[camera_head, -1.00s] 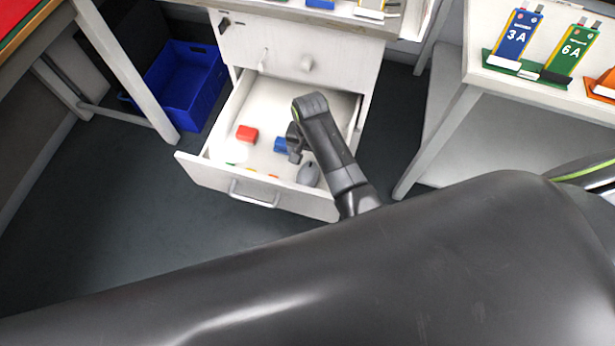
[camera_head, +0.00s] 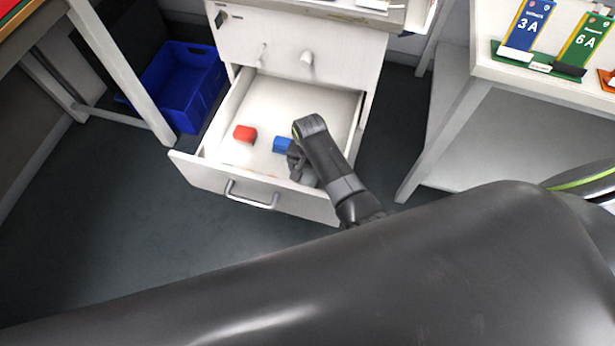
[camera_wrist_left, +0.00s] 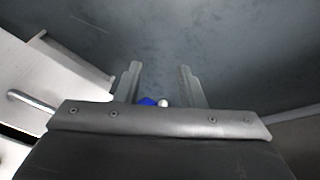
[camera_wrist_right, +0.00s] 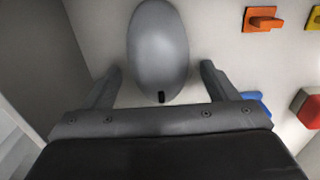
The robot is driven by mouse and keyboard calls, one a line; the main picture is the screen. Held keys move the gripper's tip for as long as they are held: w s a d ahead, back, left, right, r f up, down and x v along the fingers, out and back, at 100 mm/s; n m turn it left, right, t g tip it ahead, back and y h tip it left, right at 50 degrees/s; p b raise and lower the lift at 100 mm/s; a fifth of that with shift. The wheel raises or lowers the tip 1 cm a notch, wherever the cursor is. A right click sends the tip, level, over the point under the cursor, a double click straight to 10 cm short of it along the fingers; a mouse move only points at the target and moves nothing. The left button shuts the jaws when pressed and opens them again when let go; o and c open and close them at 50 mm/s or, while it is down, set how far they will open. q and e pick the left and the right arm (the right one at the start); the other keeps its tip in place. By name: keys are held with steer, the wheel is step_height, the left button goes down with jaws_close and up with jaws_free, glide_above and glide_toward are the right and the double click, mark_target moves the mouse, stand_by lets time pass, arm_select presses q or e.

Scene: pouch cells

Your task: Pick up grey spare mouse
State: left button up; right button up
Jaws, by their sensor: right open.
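The grey mouse (camera_wrist_right: 158,45) lies on the pale drawer floor in the right wrist view, a smooth oval with a small dark mark at its near end. In the head view it is mostly hidden by my right gripper (camera_head: 300,168), which reaches down into the open drawer (camera_head: 262,103). In the right wrist view my right gripper (camera_wrist_right: 160,70) is open, its fingers on either side of the mouse's near part, with gaps showing. My left gripper (camera_wrist_left: 159,68) is open and empty above dark floor.
A red block (camera_head: 244,133) and a blue block (camera_head: 282,145) lie in the drawer. Orange (camera_wrist_right: 263,20) and yellow pieces also show there. The drawer wall (camera_wrist_right: 35,60) is close to the left of my right gripper. A blue bin (camera_head: 182,88) stands left of the cabinet.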

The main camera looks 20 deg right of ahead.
steer(key=shift+c, duration=0.4)
steer(key=c, duration=1)
steer(key=shift+r, duration=0.1)
